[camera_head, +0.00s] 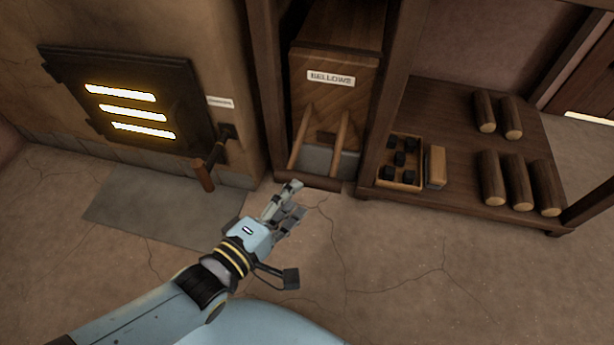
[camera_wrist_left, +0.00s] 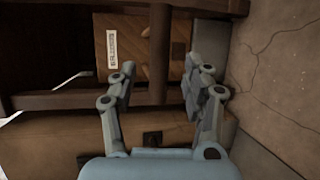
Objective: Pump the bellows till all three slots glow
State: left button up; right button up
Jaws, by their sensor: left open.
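The wooden bellows (camera_head: 333,92) stand in a timber frame, with a white label reading BELLOWS and two slanting wooden handles (camera_head: 341,138) at the front. They also show in the left wrist view (camera_wrist_left: 143,52). The dark furnace door (camera_head: 128,100) at the left has three slots (camera_head: 133,113), all glowing bright yellow. My left gripper (camera_head: 294,200) is open and empty, in front of and below the handles, apart from them. In the left wrist view its two fingers (camera_wrist_left: 156,85) are spread. My right gripper is not in view.
A lever with a wooden grip (camera_head: 205,176) sticks out right of the furnace door. A low shelf (camera_head: 455,110) at the right holds several logs (camera_head: 517,180), a box of dark lumps (camera_head: 400,163) and a small block (camera_head: 435,167). A grey slab (camera_head: 165,208) lies before the furnace. The front floor is clear.

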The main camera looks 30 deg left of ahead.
aim_at(308, 179)
pick_arm(q)
jog(key=v, duration=0.5)
jog(key=b+x, duration=0.1)
jog(key=x, duration=0.2)
jog(key=b+x, duration=0.2)
jog(key=x, duration=0.2)
jog(key=a+b+x, duration=0.1)
jog(key=x, duration=0.3)
jog(key=shift+w+d+f, duration=0.1)
jog(key=shift+w, duration=0.1)
jog(key=shift+w+b, duration=0.15)
jog(key=shift+b, duration=0.15)
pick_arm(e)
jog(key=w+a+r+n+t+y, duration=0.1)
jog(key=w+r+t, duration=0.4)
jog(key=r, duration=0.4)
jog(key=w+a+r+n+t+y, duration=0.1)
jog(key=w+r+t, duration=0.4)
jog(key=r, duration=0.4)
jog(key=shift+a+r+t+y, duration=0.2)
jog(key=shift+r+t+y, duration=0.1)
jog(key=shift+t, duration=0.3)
pick_arm(q)
jog(key=shift+c, duration=0.2)
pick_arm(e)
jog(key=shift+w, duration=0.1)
